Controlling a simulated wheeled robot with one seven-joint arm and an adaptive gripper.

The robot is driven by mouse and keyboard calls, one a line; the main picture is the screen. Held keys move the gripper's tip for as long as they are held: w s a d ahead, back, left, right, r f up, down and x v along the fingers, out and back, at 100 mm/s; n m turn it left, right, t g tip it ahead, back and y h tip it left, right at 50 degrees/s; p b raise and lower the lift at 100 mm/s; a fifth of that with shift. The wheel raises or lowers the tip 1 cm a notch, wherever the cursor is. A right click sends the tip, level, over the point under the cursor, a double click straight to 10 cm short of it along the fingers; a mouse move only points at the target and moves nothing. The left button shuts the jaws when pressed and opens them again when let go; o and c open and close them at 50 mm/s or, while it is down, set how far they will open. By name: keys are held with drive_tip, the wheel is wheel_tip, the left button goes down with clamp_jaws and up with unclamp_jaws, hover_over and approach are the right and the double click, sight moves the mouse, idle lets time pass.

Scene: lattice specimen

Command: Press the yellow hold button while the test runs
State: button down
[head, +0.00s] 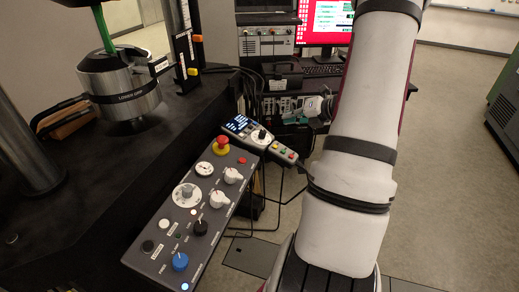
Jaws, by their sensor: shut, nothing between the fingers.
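A small grey handset (283,151) with a row of small coloured buttons sits just right of the control panel's far end. One of its buttons looks yellow (284,151), but it is too small to read a label. The dark control panel (232,206) runs along the front edge of the test machine. My arm rises through the right middle and leaves the top of the picture.
A metal lower grip (120,88) holds a green specimen (104,30) at upper left. A red monitor (325,22) stands behind. Cables hang below the handset.

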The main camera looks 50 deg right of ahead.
sight(275, 146)
drive_tip(key=shift+w+a, duration=0.1)
drive_tip(key=shift+a, duration=0.05)
drive_tip(key=f+b, duration=0.2)
drive_tip(key=w+f+b, duration=0.1)
drive_tip(key=f+b, duration=0.1)
drive_tip(key=f, duration=0.1)
drive_tip(key=w+f+b, duration=0.1)
drive_tip(key=f+b, duration=0.2)
drive_tip(key=shift+a+f, duration=0.25)
drive_tip(key=shift+a, duration=0.1)
idle(1.4)
drive_tip(key=shift+w+f, duration=0.15)
drive_tip(key=shift+f, duration=0.25)
drive_tip(key=shift+a+f+b, duration=0.1)
drive_tip(key=shift+f+b, duration=0.25)
drive_tip(key=shift+b, duration=0.05)
idle(0.5)
idle(0.3)
drive_tip(key=shift+r+p, duration=0.75)
drive_tip(key=shift+r, duration=0.05)
